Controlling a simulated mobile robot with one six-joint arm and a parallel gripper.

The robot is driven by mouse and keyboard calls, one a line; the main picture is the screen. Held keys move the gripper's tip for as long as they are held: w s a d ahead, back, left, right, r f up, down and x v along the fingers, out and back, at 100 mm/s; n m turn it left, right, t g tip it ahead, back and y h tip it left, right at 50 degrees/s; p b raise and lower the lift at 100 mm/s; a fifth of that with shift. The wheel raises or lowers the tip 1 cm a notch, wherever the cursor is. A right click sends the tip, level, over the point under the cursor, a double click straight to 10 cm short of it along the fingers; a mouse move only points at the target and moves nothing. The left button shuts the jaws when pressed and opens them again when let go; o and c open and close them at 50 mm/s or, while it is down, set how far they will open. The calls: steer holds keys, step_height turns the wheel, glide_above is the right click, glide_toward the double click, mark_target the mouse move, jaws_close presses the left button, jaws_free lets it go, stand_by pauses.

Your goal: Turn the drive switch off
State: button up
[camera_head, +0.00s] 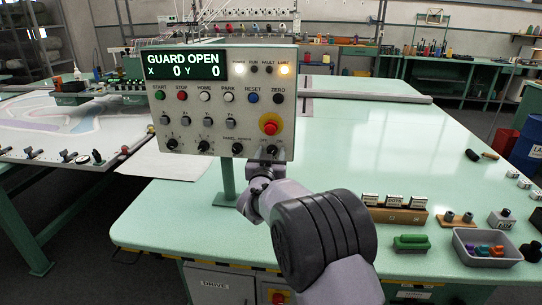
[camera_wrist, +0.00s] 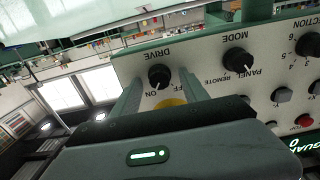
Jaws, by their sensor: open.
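The drive switch is a black rotary knob (camera_wrist: 159,77) on the grey control panel (camera_wrist: 205,65), which appears upside down in the wrist view. Its white mark appears to point toward ON, with OFF beside it. My gripper (camera_wrist: 160,80) is open, one finger at each side of the knob; I cannot tell whether they touch it. In the head view the knob (camera_head: 272,150) is at the panel's lower right, below the red emergency stop (camera_head: 270,124), and my gripper (camera_head: 264,165) is at it from below.
The mode knob (camera_wrist: 237,60) is beside the drive knob. The panel display (camera_head: 184,65) reads GUARD OPEN, with a white and an amber lamp lit. The green table (camera_head: 350,130) holds a wooden block of stamps (camera_head: 395,215) and a grey tray (camera_head: 487,260) on the right.

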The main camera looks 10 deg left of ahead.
steer(key=shift+c, duration=0.2)
jaws_close()
steer(key=shift+r, duration=0.1)
steer(key=n+p, duration=0.2)
steer(key=n, duration=0.1)
steer(key=shift+r+p, duration=0.1)
steer(key=shift+p, duration=0.3)
steer(key=n+p, duration=0.3)
steer(key=n, duration=0.1)
steer(key=shift+a+n, duration=0.1)
steer(key=shift+n, duration=0.2)
steer(key=n+p, duration=0.1)
steer(key=n, duration=0.1)
steer(key=n+p, duration=0.1)
steer(key=n, duration=0.1)
steer(key=n+p, duration=0.1)
steer(key=n, duration=0.1)
steer(key=shift+f, duration=0.3)
steer(key=shift+n+p, duration=0.3)
steer(key=shift+p, duration=0.05)
